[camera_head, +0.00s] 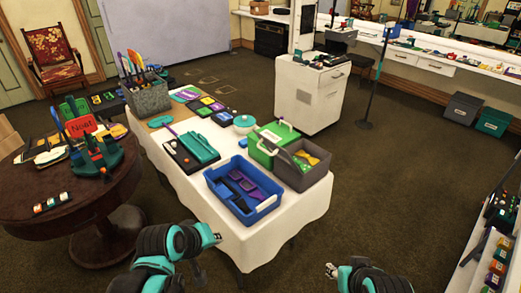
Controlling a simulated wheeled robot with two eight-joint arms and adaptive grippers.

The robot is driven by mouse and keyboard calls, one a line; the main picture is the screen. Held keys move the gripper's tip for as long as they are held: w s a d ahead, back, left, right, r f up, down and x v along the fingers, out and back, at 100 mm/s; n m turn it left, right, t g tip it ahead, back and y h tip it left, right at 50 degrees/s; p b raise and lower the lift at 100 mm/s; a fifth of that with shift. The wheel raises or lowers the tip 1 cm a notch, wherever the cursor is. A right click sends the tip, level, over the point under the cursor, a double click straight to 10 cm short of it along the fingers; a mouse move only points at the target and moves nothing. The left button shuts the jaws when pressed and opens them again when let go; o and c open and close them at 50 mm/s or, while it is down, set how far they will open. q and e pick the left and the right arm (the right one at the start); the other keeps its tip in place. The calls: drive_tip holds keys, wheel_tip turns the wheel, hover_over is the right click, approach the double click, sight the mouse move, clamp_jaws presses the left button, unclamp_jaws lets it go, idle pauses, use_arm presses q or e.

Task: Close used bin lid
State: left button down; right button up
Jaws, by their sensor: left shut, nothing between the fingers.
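A grey bin (306,181) stands open on the white-clothed table, with something yellow inside it. A green bin (262,157) with a white label and a pale handle stands against its back left side. I cannot read which bin is the used one, nor see clearly how their lids sit. My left gripper (216,236) is shut and empty, low in front of the table and apart from the bins. My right gripper (329,270) is at the bottom, in front of and below the bins; its fingers are too small to judge.
A blue tray (274,203) with dark and purple items sits at the table's front edge. A round wooden table (30,233) stands at left.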

use_arm(q)
drive_tip(key=w+d+r+n+h+p, duration=0.1)
drive_tip(key=w+r+n+h+p, duration=0.3)
drive_tip(key=w+n, duration=0.6)
drive_tip(key=n+t+h, duration=0.3)
drive_tip(key=n, duration=0.8)
approach(263, 150)
drive_tip(key=shift+f+x, duration=0.5)
drive_tip(key=shift+x, duration=2.9)
drive_tip(key=shift+s+a, duration=0.15)
drive_tip(key=shift+s, duration=0.05)
drive_tip(key=shift+r, duration=0.1)
drive_tip(key=shift+w+d+r+g+y+p, duration=0.3)
drive_tip(key=shift+w+d+r+g+p, duration=0.1)
drive_tip(key=shift+r+p, duration=0.2)
